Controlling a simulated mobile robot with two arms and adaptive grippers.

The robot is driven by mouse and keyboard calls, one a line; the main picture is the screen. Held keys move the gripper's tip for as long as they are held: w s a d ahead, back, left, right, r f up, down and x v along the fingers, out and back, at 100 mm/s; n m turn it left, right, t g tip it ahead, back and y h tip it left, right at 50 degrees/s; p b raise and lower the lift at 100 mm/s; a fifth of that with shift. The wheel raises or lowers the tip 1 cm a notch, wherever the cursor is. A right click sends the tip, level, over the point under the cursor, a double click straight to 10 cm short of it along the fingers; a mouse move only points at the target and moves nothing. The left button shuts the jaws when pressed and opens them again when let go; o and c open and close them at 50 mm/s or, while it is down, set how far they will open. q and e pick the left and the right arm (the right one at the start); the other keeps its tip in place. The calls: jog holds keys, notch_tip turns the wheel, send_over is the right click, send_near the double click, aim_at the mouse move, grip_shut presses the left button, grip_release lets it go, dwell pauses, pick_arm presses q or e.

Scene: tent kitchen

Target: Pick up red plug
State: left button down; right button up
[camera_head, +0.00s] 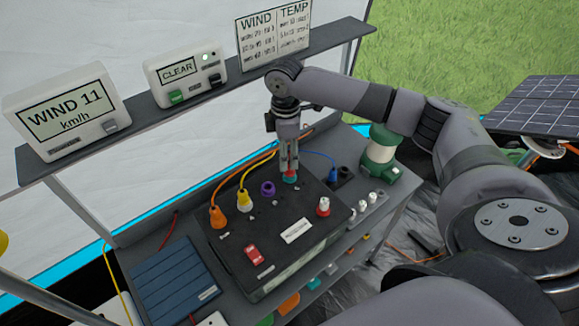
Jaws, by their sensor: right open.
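A small red piece with a teal part (289,177), apparently the red plug, sits on the black panel box (225,270) in the head view. My right gripper (289,164) points down directly over it, with its fingertips at or just above its top. The gripper is open; whether the fingers touch the piece cannot be told. The fingers partly hide it. A red-and-white knob-like piece (323,206) stands nearer the front right of the same panel. My left gripper is not in view.
An orange plug (217,216), a yellow plug (244,199) and a purple socket (268,188) are close by on the panel, with cables rising from the plugs. A blue plug (334,174) and a green lantern-like object (380,155) are to the right. A shelf (215,95) with displays runs behind.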

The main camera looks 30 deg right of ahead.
jog(key=shift+s+d+f, duration=0.1)
jog(key=shift+d+f, duration=0.05)
jog(key=shift+f, duration=0.2)
jog(key=f, duration=0.1)
jog(key=f+p, duration=0.1)
jog(key=f, duration=0.1)
jog(key=shift+d+f+p, duration=0.3)
jog(key=shift+f+p, duration=0.05)
jog(key=shift+f, duration=0.35)
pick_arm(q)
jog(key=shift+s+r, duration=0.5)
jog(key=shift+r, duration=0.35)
pick_arm(e)
jog(key=shift+s, duration=0.1)
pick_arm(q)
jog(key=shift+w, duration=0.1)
pick_arm(e)
grip_shut()
